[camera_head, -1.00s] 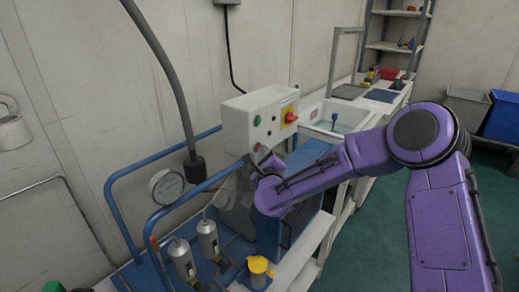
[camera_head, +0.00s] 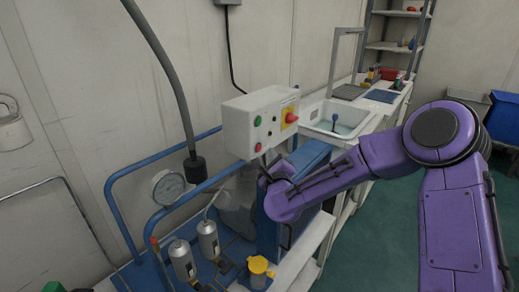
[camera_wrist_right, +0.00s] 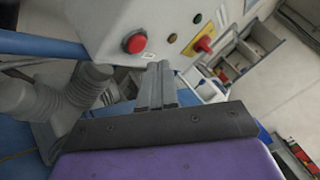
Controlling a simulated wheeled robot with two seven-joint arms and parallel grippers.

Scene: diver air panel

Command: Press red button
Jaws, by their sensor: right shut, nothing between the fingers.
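The red button (camera_head: 258,147) is low on the front of the white control box (camera_head: 238,132), below a green button (camera_head: 257,121). In the right wrist view the red button (camera_wrist_right: 135,42) is a round domed knob on the box's face, unobstructed. My right gripper (camera_head: 266,167) is just below the box, close to the red button. In the right wrist view its shut fingers (camera_wrist_right: 158,70) hold nothing and point up toward the box's lower edge, to the right of the red button. I see no contact with the button. My left gripper is not in view.
A red rotary switch (camera_head: 291,117) on a yellow plate is at the box's right. A pressure gauge (camera_head: 168,187), blue rails and silver cylinders (camera_head: 208,238) stand left of and below my right arm. A sink (camera_head: 337,121) and bench extend behind.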

